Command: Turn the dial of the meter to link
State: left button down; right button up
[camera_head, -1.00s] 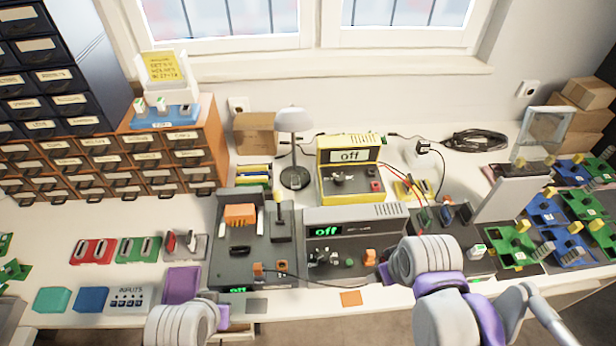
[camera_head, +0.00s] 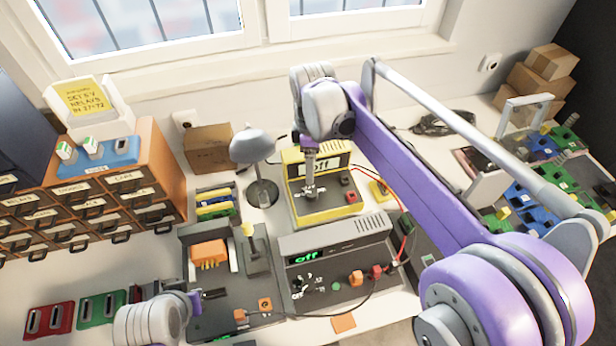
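The yellow meter (camera_head: 325,208) stands at the back of the bench, its display reading "off" and partly covered by my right gripper. Its dial (camera_head: 310,194) is on the flat front part, largely hidden under that gripper. My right gripper (camera_head: 310,186) points down at the dial from above; its fingertips are at or just over it, and I cannot tell if they touch or how far they are apart. My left gripper (camera_head: 195,300) is low at the left, by the dark grey station, its fingers too small to read.
A grey unit (camera_head: 340,243) with a green "off" display and knobs stands in front of the meter. A desk lamp (camera_head: 252,147) stands to the meter's left. Red and black leads run at its right. Several boards (camera_head: 520,200) fill the right side.

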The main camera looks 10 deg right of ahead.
aim_at(311, 193)
jog(key=f, duration=1)
jog(key=shift+s+f+b, duration=0.15)
jog(key=shift+s+b, duration=0.1)
jog(key=shift+b, duration=0.1)
jog(key=shift+c, duration=0.2)
grip_shut()
